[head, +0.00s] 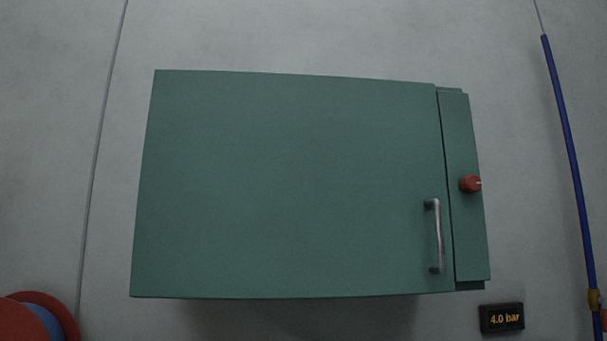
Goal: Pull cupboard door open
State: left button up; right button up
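A green cupboard hangs on the grey wall in the middle of the head view. Its wide door (285,185) looks closed or nearly so, with a narrow dark gap along its right edge. A vertical metal bar handle (439,236) sits on the lower right of the door. To the right of the door is a narrow green side panel (468,200) with a red knob (470,184). Neither of my grippers is in the head view, and nothing touches the handle.
A blue pipe (571,160) runs down the wall at the right. A red and blue reel (35,318) is at the lower left. The space before the door looks clear.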

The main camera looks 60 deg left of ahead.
aim_at(252, 185)
jog(key=u, duration=1.95)
